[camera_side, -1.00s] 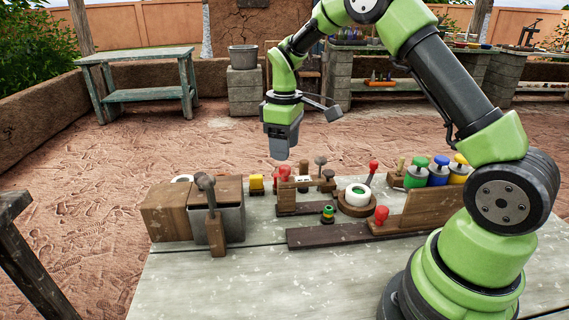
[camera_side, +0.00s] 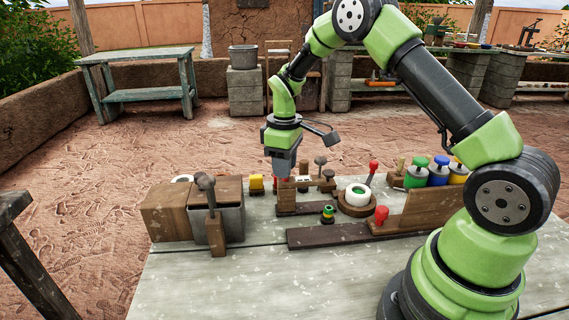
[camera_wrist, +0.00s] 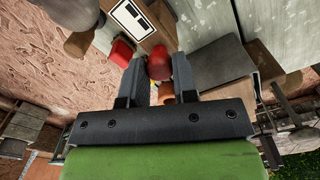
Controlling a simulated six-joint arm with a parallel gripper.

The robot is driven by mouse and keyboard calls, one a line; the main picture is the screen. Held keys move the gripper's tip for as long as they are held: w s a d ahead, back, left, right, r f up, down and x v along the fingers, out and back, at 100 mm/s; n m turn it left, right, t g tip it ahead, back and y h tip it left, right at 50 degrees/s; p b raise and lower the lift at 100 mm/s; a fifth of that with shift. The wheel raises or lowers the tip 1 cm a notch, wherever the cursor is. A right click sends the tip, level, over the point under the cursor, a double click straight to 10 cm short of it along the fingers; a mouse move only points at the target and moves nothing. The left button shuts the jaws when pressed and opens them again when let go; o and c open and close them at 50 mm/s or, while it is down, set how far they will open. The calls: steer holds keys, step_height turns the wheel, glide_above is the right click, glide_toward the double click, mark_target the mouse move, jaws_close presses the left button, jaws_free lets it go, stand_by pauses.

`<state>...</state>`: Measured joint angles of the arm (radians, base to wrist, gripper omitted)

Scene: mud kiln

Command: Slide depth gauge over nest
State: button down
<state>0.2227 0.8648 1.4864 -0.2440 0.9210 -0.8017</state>
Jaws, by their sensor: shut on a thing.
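My gripper (camera_side: 284,172) is lowered over an upright wooden post (camera_side: 286,195) on a dark wooden rail (camera_side: 300,209) in the side view. In the wrist view, my fingers (camera_wrist: 158,75) are shut on a red knob (camera_wrist: 160,63). The knob's top shows between the fingertips; its lower part is hidden. In the side view my gripper covers the knob. The knobbed wooden post looks like the depth gauge, but I cannot be sure. A white plate with black marks (camera_wrist: 132,20) lies near it in the wrist view. I cannot tell which part is the nest.
A wooden box (camera_side: 166,212) and grey bin (camera_side: 232,222) stand left of my gripper, with a knobbed paddle (camera_side: 215,228) in front. A yellow block (camera_side: 256,184) is close by. The table front is clear.

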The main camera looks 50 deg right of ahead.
steer(key=s+d, duration=0.7)
steer(key=shift+s+d, duration=0.25)
steer(key=shift+d, duration=0.05)
steer(key=c, duration=0.9)
jaws_free()
step_height(320, 180, up, 10)
